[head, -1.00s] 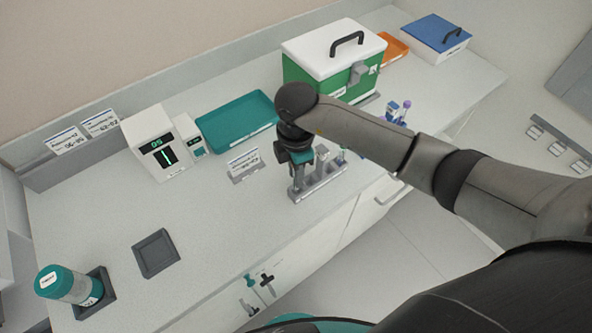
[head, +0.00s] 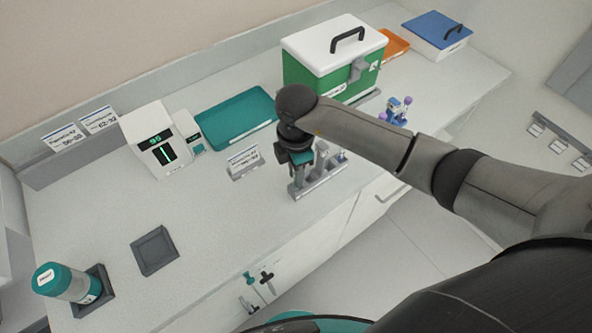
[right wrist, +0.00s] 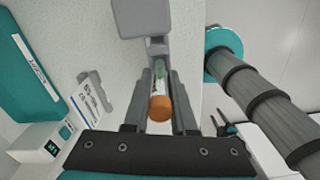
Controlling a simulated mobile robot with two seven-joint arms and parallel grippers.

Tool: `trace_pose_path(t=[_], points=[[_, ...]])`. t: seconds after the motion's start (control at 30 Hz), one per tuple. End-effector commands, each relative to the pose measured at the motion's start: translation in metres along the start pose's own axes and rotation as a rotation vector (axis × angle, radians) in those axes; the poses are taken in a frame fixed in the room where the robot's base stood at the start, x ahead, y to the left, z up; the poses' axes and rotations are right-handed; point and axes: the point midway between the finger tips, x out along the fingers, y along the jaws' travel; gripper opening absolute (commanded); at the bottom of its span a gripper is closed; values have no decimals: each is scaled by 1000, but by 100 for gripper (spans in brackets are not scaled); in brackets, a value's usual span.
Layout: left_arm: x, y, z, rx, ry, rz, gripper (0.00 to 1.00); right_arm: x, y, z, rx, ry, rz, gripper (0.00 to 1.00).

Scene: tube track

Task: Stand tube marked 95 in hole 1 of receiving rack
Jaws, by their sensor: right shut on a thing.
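The tube with an orange cap (right wrist: 160,107) is between the fingers of my right gripper (right wrist: 161,95) in the right wrist view. It is clear with a pale label and greenish contents; I cannot read its number. The gripper is shut on it. The grey receiving rack (head: 322,178) stands near the front edge of the counter; its end also shows in the right wrist view (right wrist: 143,18). In the head view my right gripper (head: 302,172) points down at the rack's left end, hiding the tube. Whether the tube's lower end is inside a hole cannot be told. My left gripper is out of view.
A small sign (head: 243,161) stands just left of the rack. A teal tray (head: 235,112), a display unit reading 95 (head: 158,145) and a green box with white lid (head: 335,65) stand behind. Purple-capped tubes (head: 400,106) are to the right. The counter's left middle is mostly clear.

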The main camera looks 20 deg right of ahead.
Motion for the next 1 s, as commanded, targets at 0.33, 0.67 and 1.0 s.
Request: trace_pose_path(t=[0.33, 0.67, 1.0], points=[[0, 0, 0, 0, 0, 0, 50, 1, 0, 0, 0, 0, 0, 0], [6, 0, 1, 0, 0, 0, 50, 9, 0, 0, 0, 0, 0, 0], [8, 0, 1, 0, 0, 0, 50, 14, 0, 0, 0, 0, 0, 0]])
